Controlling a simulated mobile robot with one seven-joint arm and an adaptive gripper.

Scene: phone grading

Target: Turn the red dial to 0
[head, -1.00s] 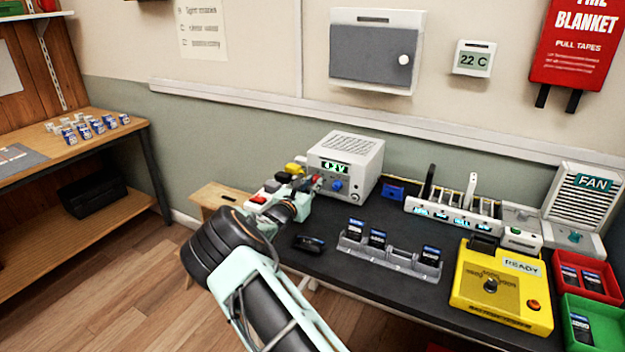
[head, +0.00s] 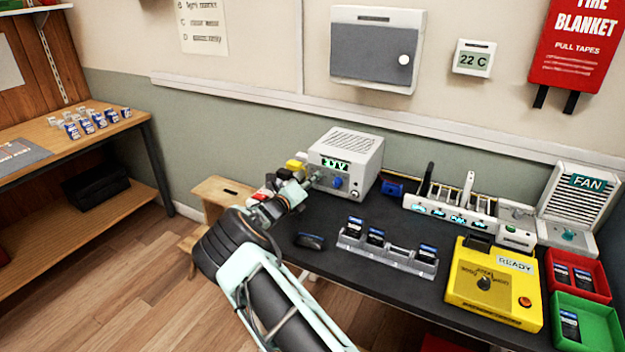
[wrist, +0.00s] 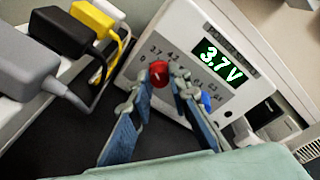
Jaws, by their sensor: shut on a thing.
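The white power supply (head: 350,152) stands at the back left of the dark bench. Its green display (wrist: 218,60) reads 3.7 V in the wrist view. In the head view my gripper (head: 307,181) is at the left of the panel and hides the dial. A blue knob (wrist: 206,101) is just right of my fingers; it also shows in the head view (head: 338,183).
Plugs, one yellow (wrist: 93,24), crowd the left of the supply. A black object (head: 310,241) and a grey battery rack (head: 388,253) are on the bench in front. A yellow tester (head: 495,290) and red (head: 580,275) and green (head: 587,321) bins stand at the right.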

